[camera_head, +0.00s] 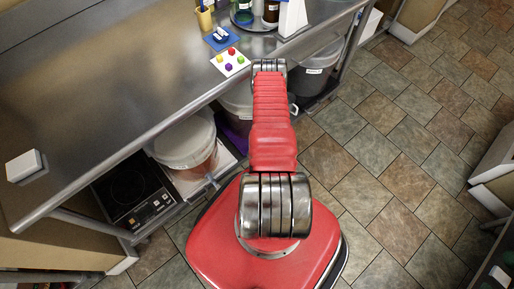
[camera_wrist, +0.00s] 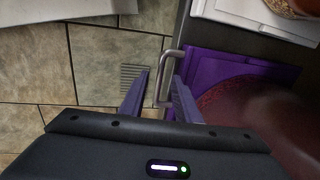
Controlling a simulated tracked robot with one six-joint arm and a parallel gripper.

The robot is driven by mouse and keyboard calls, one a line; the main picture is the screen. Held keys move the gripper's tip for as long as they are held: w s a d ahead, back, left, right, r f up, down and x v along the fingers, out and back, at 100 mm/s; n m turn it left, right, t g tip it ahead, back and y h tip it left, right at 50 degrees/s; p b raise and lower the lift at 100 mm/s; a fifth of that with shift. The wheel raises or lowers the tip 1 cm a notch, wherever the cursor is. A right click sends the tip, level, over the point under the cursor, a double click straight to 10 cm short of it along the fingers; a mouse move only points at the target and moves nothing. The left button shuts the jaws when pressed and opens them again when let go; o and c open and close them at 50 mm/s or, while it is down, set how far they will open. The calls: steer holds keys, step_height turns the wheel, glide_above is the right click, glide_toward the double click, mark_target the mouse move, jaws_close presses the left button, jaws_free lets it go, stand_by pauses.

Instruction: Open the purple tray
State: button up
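The purple tray (camera_wrist: 215,62) shows at the right in the wrist view, with a silver bar handle (camera_wrist: 163,80) on its front edge. A dark red bucket (camera_wrist: 265,115) stands on it and hides much of its surface. In the head view, a sliver of the purple tray (camera_head: 237,135) shows under the steel table, left of my arm. My gripper (camera_wrist: 161,75) is open, with a finger on each side of the handle in the wrist view. A gap shows between the fingers and the bar; their exact depth is hard to tell. My arm hides the gripper in the head view.
A white tray (camera_wrist: 245,12) with a bucket sits beside the purple one. A black hot plate (camera_head: 132,190) stands further left. Another bucket (camera_head: 313,78) stands at the far end under the steel table (camera_head: 130,95). The tiled floor (camera_head: 385,170) at the right is open.

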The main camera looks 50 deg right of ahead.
steer(key=shift+w+d+f, duration=0.1)
steer(key=shift+w+f, duration=0.1)
steer(key=shift+f, duration=1.15)
jaws_close()
